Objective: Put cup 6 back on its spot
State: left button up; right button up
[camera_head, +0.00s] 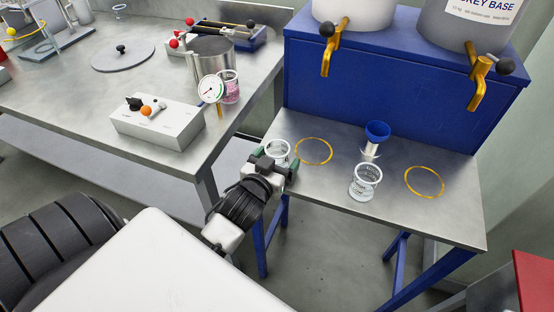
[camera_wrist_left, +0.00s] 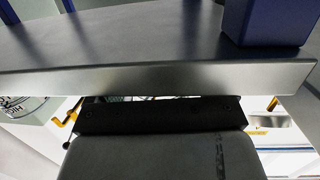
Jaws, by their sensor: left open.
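A clear cup (camera_head: 278,150) stands near the left edge of the steel shelf. Another clear cup (camera_head: 365,182) stands mid-shelf near the front edge. Their labels are too small to read, so I cannot tell which is cup 6. Two yellow ring marks lie bare on the shelf, one left (camera_head: 313,151) and one right (camera_head: 424,182). My left gripper (camera_head: 275,168) is open at the shelf's left edge, right by the left cup and hiding its lower part. I cannot tell whether the fingers straddle it. The left wrist view shows no cup clearly. My right gripper is out of view.
A blue funnel on a metal stand (camera_head: 376,136) is behind the middle cup. Gold taps (camera_head: 329,50) (camera_head: 480,82) overhang from tanks on a blue box (camera_head: 390,70). The workbench at left holds a grey control box (camera_head: 158,122) and a cup with pink contents (camera_head: 230,90).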

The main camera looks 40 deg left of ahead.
pick_arm(q)
jog(key=shift+r, duration=0.1)
jog(key=v, duration=1.2)
jog(key=s+d+f+m+g+h, duration=0.15)
jog(key=f+g, duration=0.25)
jog(key=f, duration=1.2)
jog(key=s+d+f+m+g+h, duration=0.1)
jog(key=s+d+f+g, duration=0.15)
jog(key=f, duration=1.35)
jog(key=s+a+f+m+g, duration=0.1)
jog(key=s+f+g, duration=0.7)
jog(key=s+f, duration=1.2)
jog(key=shift+s+a+f+m, duration=0.15)
jog(key=shift+s+f+m, duration=0.2)
jog(key=shift+s, duration=0.7)
jog(key=shift+g, duration=0.25)
